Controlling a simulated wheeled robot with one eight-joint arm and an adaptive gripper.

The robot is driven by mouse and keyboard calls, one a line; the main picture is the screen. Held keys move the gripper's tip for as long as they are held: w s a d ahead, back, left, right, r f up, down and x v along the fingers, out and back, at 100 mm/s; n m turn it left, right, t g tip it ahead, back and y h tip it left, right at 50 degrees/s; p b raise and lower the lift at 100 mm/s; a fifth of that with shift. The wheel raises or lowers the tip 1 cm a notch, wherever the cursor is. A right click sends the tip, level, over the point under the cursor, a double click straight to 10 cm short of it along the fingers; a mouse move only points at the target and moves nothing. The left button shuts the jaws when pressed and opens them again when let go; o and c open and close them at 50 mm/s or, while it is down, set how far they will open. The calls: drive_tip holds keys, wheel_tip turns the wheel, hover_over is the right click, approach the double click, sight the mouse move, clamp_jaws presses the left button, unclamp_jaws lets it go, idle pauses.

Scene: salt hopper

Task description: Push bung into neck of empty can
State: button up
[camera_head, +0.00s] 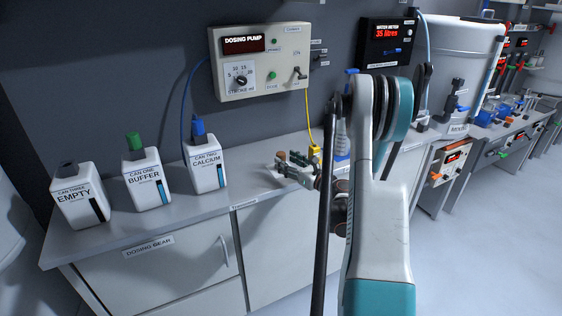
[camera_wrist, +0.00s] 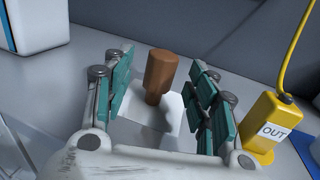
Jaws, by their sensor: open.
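The bung (camera_wrist: 161,72) is a brown, tapered stopper standing upright on a small white patch on the bench. My gripper (camera_wrist: 160,105) is open, with its teal-padded fingers on either side of the bung; I see gaps on both sides. In the head view my gripper (camera_head: 296,167) is low over the bench, right of the cans, and the bung there is mostly hidden among the fingers. The empty can (camera_head: 78,197), white and labelled "CAN THREE EMPTY", stands at the far left of the bench. Its dark neck (camera_head: 68,168) points up.
The buffer can (camera_head: 147,180) with a green top and the calcium can (camera_head: 205,165) with a blue top stand between the empty can and my gripper. A yellow "OUT" fitting (camera_wrist: 262,122) with a cable is close on the right. The dosing pump (camera_head: 262,62) hangs above.

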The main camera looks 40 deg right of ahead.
sight(284, 160)
drive_tip(key=w, duration=0.2)
drive_tip(key=w+b, duration=0.1)
drive_tip(key=w, duration=0.1)
drive_tip(key=shift+d+f, duration=0.1)
drive_tip(key=shift+f, duration=0.15)
drive_tip(key=c, duration=1.2)
drive_tip(key=shift+o, duration=0.2)
drive_tip(key=shift+r, duration=0.15)
